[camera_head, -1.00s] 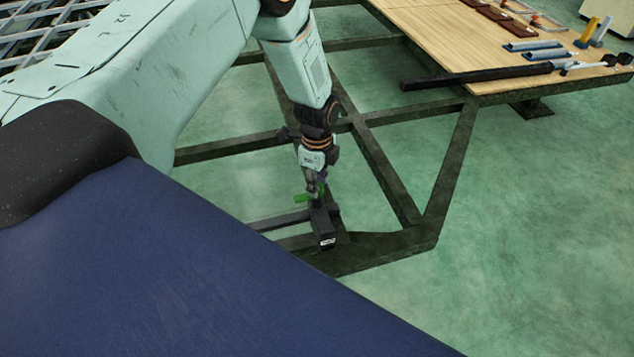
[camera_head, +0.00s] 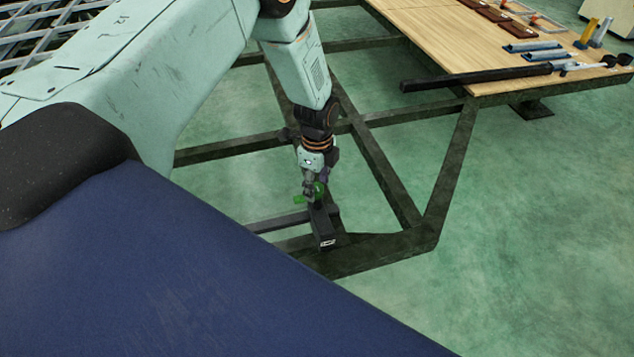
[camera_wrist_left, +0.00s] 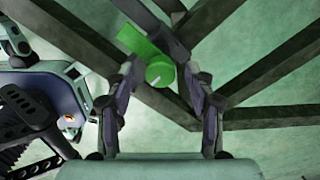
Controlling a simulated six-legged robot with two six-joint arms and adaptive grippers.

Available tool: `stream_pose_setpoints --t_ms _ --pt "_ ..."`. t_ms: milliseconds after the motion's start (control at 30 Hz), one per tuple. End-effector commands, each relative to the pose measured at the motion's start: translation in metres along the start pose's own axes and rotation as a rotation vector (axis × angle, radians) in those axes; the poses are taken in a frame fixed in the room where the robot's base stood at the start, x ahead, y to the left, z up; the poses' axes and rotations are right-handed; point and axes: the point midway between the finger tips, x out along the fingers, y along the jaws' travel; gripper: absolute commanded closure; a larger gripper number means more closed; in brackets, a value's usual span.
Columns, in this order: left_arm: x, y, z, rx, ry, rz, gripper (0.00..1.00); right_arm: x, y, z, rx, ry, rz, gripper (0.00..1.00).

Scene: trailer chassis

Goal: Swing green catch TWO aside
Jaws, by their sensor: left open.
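The green catch (camera_head: 301,199) sits on the dark bracket (camera_head: 322,228) at the front of the chassis. In the left wrist view the catch shows as a flat green plate (camera_wrist_left: 138,41) and a round green knob (camera_wrist_left: 160,73) with a pale line on it. My left gripper (camera_head: 313,193) points down at the catch. In the left wrist view my left gripper (camera_wrist_left: 166,82) is open, with a finger on each side of the knob. I cannot tell whether either finger touches it. No number on the catch can be read. My right gripper is not in view.
Dark chassis beams (camera_head: 385,180) frame open green floor. A wooden deck (camera_head: 430,35) at the upper right carries tools, brown blocks and a long black bar (camera_head: 475,77). The floor at the right is clear.

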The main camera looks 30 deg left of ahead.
Motion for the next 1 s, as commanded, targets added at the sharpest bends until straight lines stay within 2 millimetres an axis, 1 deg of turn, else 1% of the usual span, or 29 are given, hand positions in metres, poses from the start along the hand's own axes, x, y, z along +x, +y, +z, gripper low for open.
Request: stream_pose_setpoints --t_ms 167,267,367,700,833,1000 --pt "-0.001 0.000 0.000 -0.001 0.000 -0.001 0.46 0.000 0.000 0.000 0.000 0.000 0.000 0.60" --pt "-0.006 -0.001 0.000 -0.001 0.000 -0.003 0.46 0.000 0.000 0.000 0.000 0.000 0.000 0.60" --pt "-0.019 -0.002 0.000 0.000 0.001 -0.004 0.46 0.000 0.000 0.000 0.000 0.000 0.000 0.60" --pt "-0.087 -0.001 0.000 -0.001 0.002 -0.004 0.46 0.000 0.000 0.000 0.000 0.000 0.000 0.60" --pt "-0.106 -0.001 0.000 0.000 0.001 -0.002 0.46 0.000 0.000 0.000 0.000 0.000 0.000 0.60" --pt "-0.118 0.000 0.000 -0.001 0.000 -0.001 0.46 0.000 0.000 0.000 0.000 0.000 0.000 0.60"
